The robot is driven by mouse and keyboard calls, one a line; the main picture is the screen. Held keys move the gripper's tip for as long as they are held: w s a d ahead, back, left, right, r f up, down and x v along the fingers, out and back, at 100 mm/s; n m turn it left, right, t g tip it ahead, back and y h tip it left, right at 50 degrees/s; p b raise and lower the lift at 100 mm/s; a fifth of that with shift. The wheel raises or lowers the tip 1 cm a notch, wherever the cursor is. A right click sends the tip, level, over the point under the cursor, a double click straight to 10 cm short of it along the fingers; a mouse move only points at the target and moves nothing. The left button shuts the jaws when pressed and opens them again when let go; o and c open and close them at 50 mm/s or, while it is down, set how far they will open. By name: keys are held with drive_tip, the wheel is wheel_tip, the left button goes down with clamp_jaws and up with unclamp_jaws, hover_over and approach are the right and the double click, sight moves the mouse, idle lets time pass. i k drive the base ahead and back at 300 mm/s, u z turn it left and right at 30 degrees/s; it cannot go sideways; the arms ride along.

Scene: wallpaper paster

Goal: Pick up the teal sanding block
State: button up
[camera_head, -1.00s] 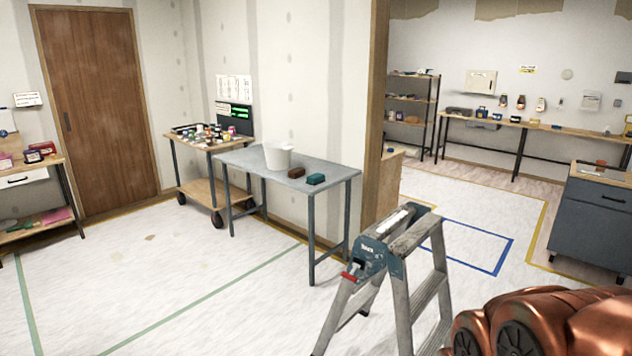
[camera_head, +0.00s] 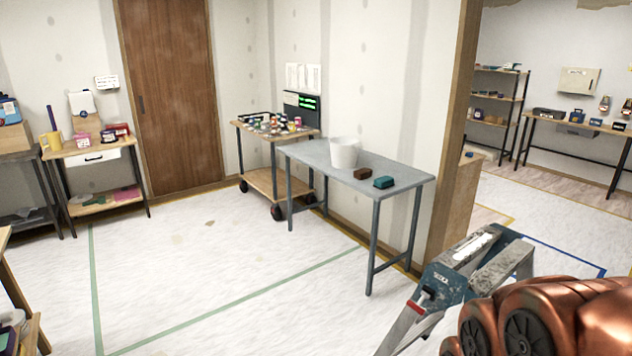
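The teal sanding block (camera_head: 384,182) lies on the right part of a grey metal table (camera_head: 330,158), near its front edge. A dark brown block (camera_head: 367,173) lies just behind and to the left of it, with a small gap between them. A white bucket (camera_head: 344,153) stands on the same table, left of both blocks.
A cart (camera_head: 275,182) with jars stands left of the table. A wooden wall end (camera_head: 457,150) is behind on the right. The floor at centre left is clear.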

sight(381, 183)
drive_tip(key=u, duration=0.45)
drive_tip(key=i, duration=3.4)
drive_tip(key=z, duration=0.75)
drive_tip(key=i, duration=1.2)
drive_tip(key=z, duration=0.35)
